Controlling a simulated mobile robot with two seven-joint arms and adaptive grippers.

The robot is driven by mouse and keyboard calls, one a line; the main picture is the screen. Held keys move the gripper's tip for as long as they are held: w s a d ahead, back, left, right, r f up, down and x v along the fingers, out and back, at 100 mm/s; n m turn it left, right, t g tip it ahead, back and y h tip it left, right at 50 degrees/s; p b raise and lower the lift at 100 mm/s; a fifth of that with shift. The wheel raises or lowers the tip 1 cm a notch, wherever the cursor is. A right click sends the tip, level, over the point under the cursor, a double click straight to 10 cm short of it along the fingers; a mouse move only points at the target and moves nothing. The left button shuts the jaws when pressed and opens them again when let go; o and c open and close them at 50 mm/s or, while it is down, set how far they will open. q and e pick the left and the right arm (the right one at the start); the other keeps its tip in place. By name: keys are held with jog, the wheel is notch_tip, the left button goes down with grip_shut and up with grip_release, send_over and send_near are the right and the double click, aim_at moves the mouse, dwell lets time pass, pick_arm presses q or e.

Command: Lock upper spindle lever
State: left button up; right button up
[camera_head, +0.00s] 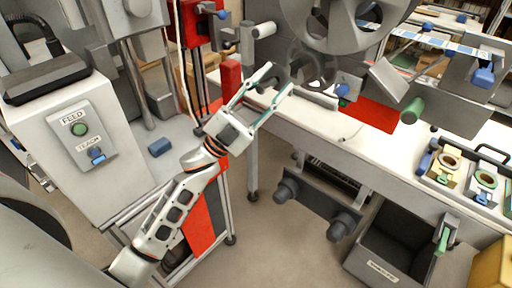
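A large grey reel (345,42) fills the top right, cut off by the picture edge, so its hub is only partly visible. A smaller dark grey reel (312,68) shows partly behind and below it. I cannot tell which part is the upper spindle lever. My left gripper (281,76) is open, its two fingers apart and pointing up and right towards the dark reel. A dark grey part (271,76) appears between the fingers; contact cannot be told. My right gripper is not in view.
A white cabinet (50,150) with a green FEED button (79,129) stands left. A red block (230,76) stands behind my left gripper. A dark bin (395,243) stands below.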

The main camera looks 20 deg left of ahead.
pick_arm(q)
notch_tip(320, 180, down, 19)
jog(key=s+a+n+t+y+p, duration=0.1)
jog(key=a+n+y+p, duration=0.1)
jog(key=n+y, duration=0.9)
jog(key=shift+a+n+y, duration=0.4)
jog(key=shift+y, duration=0.5)
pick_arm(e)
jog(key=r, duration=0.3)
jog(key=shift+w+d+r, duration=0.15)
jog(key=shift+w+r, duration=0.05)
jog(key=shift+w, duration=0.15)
pick_arm(q)
jog(key=shift+s, duration=0.1)
